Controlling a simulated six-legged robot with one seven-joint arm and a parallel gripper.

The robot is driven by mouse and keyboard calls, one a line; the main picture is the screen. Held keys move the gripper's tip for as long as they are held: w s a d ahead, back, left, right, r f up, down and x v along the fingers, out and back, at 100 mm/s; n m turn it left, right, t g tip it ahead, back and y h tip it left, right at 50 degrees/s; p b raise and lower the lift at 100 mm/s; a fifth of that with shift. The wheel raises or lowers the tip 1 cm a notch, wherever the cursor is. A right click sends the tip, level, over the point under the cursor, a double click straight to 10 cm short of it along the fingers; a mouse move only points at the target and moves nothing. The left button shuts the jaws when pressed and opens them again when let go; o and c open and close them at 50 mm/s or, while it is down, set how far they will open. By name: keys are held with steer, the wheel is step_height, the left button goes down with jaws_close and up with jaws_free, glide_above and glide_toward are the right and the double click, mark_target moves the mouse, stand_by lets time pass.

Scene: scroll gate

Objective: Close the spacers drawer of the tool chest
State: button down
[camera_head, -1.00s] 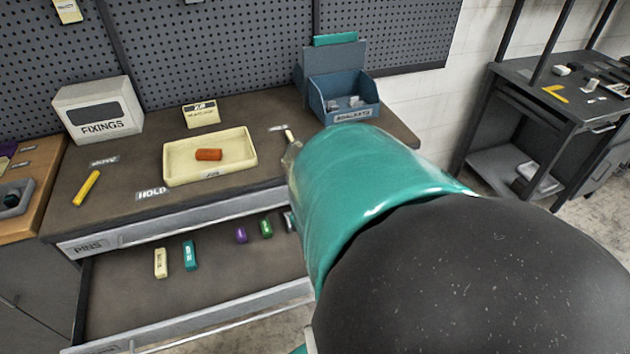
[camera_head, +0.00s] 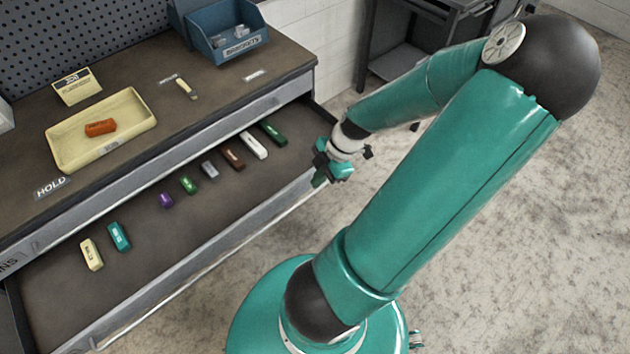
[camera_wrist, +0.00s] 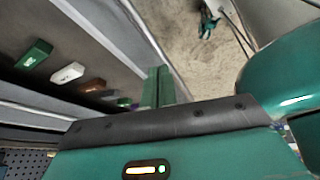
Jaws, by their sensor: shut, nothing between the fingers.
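The tool chest (camera_head: 285,62) has a pulled-out drawer (camera_head: 120,300) below the shut front marked PINS. I cannot read the open drawer's own label. Several small blocks lie in it, among them a cream block (camera_head: 91,254), a teal block (camera_head: 119,236) and a white block (camera_head: 254,146). My gripper (camera_head: 322,172) is shut and empty, by the right end of the drawer's front. I cannot tell whether it touches it. In the wrist view my green fingers (camera_wrist: 157,87) are together beside the drawer's front wall, with a green block (camera_wrist: 36,54) inside the drawer.
On the chest top are a cream tray (camera_head: 60,156) with an orange block (camera_head: 100,128), a blue bin (camera_head: 235,38) and a small sign card (camera_head: 77,86). A dark bench (camera_head: 415,50) stands behind. The floor (camera_head: 520,260) to the right is clear.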

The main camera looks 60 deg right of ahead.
steer(key=s+d+r+n+t, duration=0.1)
steer(key=s+d+t, duration=0.2)
steer(key=d, duration=0.2)
glide_toward(303, 189)
steer(key=shift+h, duration=0.4)
steer(key=x, duration=0.4)
steer(key=shift+a+f, duration=0.25)
steer(key=shift+a, duration=0.1)
steer(key=w+d, duration=0.1)
steer(key=w, duration=0.4)
steer(key=w+d, duration=0.2)
steer(key=w, duration=0.4)
steer(key=w+d, duration=0.2)
steer(key=w, duration=0.4)
steer(key=shift+w, duration=0.15)
steer(key=shift+d+r, duration=0.1)
